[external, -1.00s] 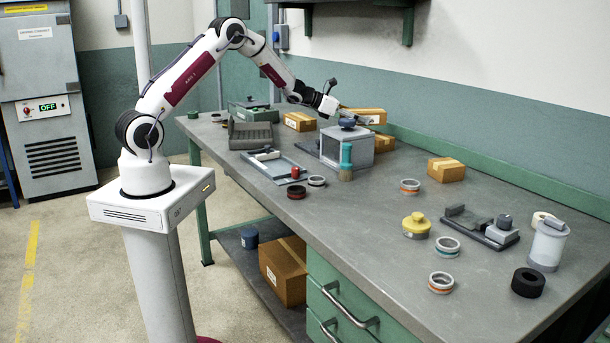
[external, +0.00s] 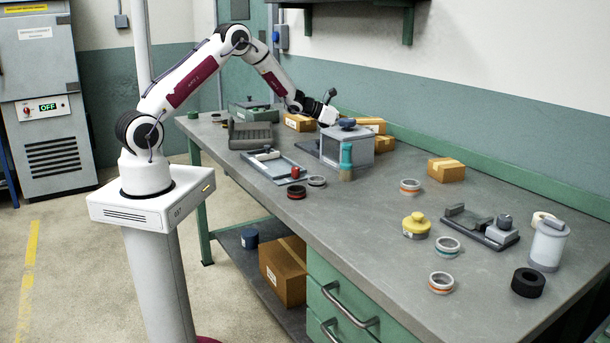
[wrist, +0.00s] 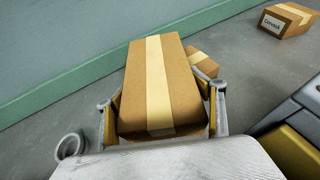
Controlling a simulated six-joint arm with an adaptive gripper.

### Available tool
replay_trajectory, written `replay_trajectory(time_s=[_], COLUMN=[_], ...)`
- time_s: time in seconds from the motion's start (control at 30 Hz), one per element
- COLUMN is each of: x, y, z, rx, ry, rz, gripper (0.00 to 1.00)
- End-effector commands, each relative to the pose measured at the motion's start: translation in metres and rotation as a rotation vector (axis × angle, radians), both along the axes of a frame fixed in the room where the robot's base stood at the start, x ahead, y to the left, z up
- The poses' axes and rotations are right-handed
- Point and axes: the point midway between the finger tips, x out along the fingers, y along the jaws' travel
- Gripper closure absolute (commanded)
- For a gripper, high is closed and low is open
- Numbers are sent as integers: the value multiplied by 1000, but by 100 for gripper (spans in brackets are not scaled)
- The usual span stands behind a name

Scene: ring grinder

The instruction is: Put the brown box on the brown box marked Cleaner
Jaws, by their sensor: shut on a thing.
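My gripper (wrist: 163,120) is shut on a brown box (wrist: 160,85) with a pale tape strip, one finger on each side. I cannot tell whether the two touch.
A grey box-shaped unit (external: 346,150) with a blue knob stands close in front of the held box. Another brown box (external: 300,122) is to the left and one (external: 446,170) to the right. The bench between the right box and the grey unit is mostly clear.

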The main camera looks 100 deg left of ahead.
Motion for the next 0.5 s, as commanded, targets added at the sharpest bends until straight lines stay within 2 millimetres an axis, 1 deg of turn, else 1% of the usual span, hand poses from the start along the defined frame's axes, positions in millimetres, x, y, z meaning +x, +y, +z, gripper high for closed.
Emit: replay_trajectory(time_s=[0.17, 0.2, 0.27, 0.5], x=[0, 0, 0, 0], y=[0, 0, 0, 0], z=[-1, -2, -2, -2], rx=[1, 0, 0, 0], ry=[-2, 0, 0, 0], rz=[0, 0, 0, 0], gripper=[64, 29, 14, 14])
